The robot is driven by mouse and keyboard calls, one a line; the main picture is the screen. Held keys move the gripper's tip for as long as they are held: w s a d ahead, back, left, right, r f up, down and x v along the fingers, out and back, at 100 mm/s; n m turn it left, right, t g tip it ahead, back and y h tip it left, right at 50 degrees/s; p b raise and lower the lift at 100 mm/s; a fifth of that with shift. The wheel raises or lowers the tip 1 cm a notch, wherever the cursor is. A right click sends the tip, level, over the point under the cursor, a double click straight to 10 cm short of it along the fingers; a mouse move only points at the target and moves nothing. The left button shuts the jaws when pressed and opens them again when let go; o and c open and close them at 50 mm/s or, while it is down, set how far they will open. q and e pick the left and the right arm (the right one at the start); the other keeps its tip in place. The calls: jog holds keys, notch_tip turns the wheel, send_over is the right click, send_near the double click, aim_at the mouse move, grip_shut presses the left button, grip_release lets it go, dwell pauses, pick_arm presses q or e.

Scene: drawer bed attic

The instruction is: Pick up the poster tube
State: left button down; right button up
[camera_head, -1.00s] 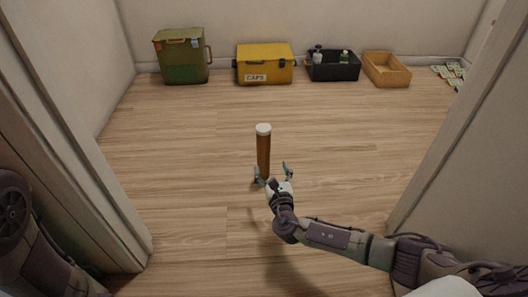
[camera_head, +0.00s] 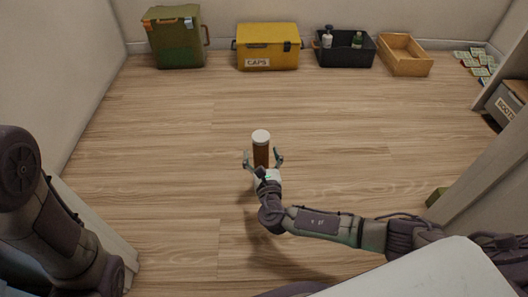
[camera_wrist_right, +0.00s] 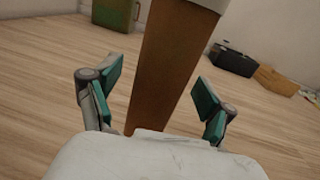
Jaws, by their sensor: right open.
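The poster tube (camera_head: 261,152) is a brown upright cylinder with a white cap, standing on the wooden floor. In the right wrist view the tube (camera_wrist_right: 165,65) rises between the teal-padded fingers, with a gap on each side. My right gripper (camera_head: 263,160) is open around the tube's near side; it also shows in the right wrist view (camera_wrist_right: 155,100). The gripper hides the tube's lower end in the head view. My left arm shows at the left edge of the head view, but its gripper is out of the picture.
Along the back wall stand a green box (camera_head: 176,40), a yellow CAPS box (camera_head: 268,48), a black bin (camera_head: 345,52) with bottles, and a wooden tray (camera_head: 404,56). A BOOTS box (camera_head: 507,103) sits at the right. Floor around the tube is clear.

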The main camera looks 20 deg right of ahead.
jog(key=shift+w, duration=0.15)
jog(key=shift+r, duration=0.1)
jog(key=c, duration=1.3)
